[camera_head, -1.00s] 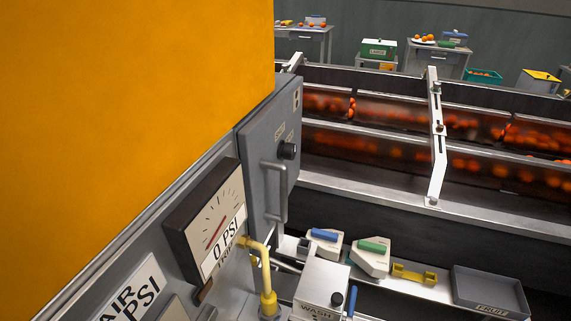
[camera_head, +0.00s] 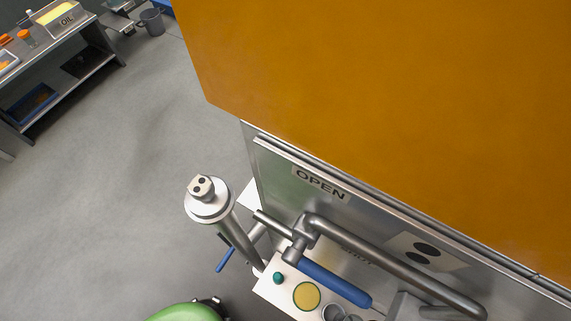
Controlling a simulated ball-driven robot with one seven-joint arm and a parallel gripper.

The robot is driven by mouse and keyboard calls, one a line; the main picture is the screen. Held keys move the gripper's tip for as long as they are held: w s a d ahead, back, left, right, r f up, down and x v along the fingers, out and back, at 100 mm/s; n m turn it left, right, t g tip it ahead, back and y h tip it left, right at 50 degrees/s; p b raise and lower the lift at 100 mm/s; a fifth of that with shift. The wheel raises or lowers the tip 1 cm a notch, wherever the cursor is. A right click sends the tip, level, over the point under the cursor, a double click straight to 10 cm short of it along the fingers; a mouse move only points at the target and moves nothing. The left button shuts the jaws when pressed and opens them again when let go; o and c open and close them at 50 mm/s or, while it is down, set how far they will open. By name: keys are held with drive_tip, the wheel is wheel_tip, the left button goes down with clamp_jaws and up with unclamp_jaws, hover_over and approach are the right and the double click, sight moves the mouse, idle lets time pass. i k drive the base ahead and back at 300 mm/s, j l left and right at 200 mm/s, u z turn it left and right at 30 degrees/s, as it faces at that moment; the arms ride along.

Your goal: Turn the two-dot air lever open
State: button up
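A lever with a thick blue grip (camera_head: 335,284) lies slanted down to the right below a bent grey metal pipe (camera_head: 390,268). Its metal pivot is at the pipe's left end. A pale plate with two dark dots (camera_head: 422,250) is on the panel behind the pipe. An OPEN label (camera_head: 320,185) is on the panel above. A metal post (camera_head: 208,205) at left has a small block with two dots on top. Which of these belongs to the two-dot air lever is not certain. My gripper is not seen.
A large orange housing (camera_head: 390,110) fills the upper right. A thinner blue handle (camera_head: 226,255) shows behind the post. A green rounded part (camera_head: 185,313) shows at the bottom edge. A workbench (camera_head: 70,65) stands far left, with open grey floor (camera_head: 130,190) between.

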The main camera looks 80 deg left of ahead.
sight(291, 257)
drive_tip(key=k+u, duration=0.15)
drive_tip(key=u, duration=0.25)
drive_tip(key=k+j+u, duration=0.1)
drive_tip(key=u, duration=0.3)
